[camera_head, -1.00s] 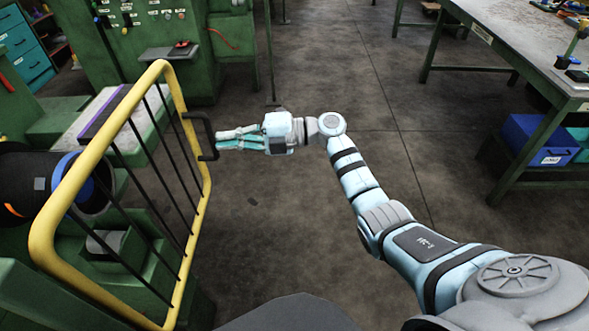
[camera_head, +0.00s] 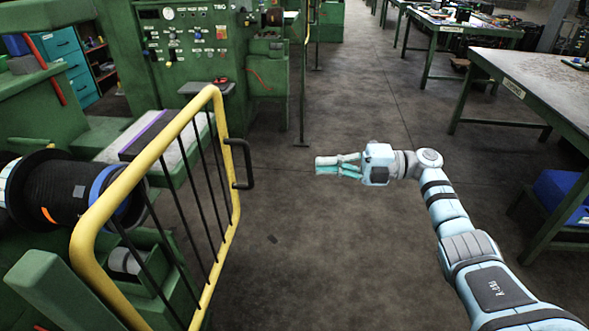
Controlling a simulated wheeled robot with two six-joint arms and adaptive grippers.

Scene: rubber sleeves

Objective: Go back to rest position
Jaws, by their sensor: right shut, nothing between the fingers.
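My right gripper (camera_head: 322,165) is shut and empty. It hangs over open floor in the middle of the view, fingers pointing left. It is well to the right of the black handle (camera_head: 240,163) on the yellow-framed gate (camera_head: 150,150) and does not touch it. My right arm reaches in from the lower right corner. My left gripper is not in view.
Green machines (camera_head: 205,60) stand at the back left. A black spool (camera_head: 70,190) with a blue rim lies behind the gate. A workbench (camera_head: 545,85) stands at the right with a blue bin (camera_head: 565,195) beneath. The grey floor (camera_head: 340,250) between is clear.

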